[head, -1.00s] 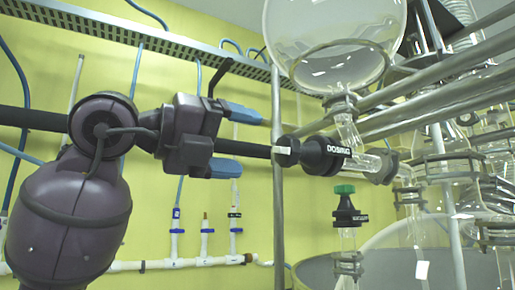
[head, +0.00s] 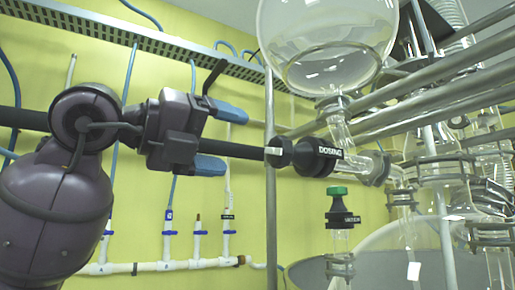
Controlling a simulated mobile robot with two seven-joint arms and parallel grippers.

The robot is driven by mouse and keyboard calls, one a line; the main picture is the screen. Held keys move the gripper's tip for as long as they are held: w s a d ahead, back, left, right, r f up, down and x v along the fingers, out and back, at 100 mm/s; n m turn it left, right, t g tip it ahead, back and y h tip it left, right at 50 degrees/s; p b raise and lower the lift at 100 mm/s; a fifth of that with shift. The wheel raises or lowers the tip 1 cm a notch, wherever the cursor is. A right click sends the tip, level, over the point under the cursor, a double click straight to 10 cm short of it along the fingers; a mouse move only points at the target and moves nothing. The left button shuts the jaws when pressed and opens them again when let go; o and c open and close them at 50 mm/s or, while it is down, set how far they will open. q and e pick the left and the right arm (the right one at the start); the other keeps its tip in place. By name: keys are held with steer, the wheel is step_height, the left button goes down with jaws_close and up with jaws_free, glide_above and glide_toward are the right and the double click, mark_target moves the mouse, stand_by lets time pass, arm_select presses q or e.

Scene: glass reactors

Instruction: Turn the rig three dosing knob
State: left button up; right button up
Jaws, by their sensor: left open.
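The dosing knob (head: 305,157) is a black, round-shouldered fitting with a white "DOSING" label, on the glass pipework under a round flask. A long black bar (head: 240,150) meets its left side and runs left behind my arm. My left gripper (head: 233,141) is open, its two blue fingers pointing right, one above and one below the bar in the picture. The fingertips are left of the knob and apart from it. Whether the bar lies between the fingers or behind them I cannot tell. No rig number is readable. My right gripper is out of view.
The round glass flask (head: 325,45) hangs above the knob. A green-capped valve (head: 338,205) stands below it. A vertical metal post (head: 270,215) passes close to the knob's left. Steel rails and glassware crowd the right. White piping (head: 180,265) runs along the yellow wall.

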mark_target(273, 149)
arm_select(q)
steer(key=w+d+m, duration=0.1)
steer(key=d+m, duration=0.1)
steer(key=m, duration=0.1)
steer(key=w+d+m, duration=0.2)
steer(key=d+m, duration=0.1)
steer(key=m, duration=0.1)
steer(key=w+d+m+p, duration=0.1)
steer(key=w+d+m, duration=0.1)
steer(key=d+m, duration=0.1)
steer(key=shift+m+h, duration=0.3)
steer(key=shift+m, duration=0.2)
steer(key=shift+w+d, duration=0.5)
steer(key=shift+d, duration=0.05)
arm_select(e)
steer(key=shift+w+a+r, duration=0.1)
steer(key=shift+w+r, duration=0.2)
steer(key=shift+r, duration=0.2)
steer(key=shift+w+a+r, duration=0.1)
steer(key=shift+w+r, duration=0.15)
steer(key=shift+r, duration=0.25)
arm_select(q)
steer(key=c, duration=0.9)
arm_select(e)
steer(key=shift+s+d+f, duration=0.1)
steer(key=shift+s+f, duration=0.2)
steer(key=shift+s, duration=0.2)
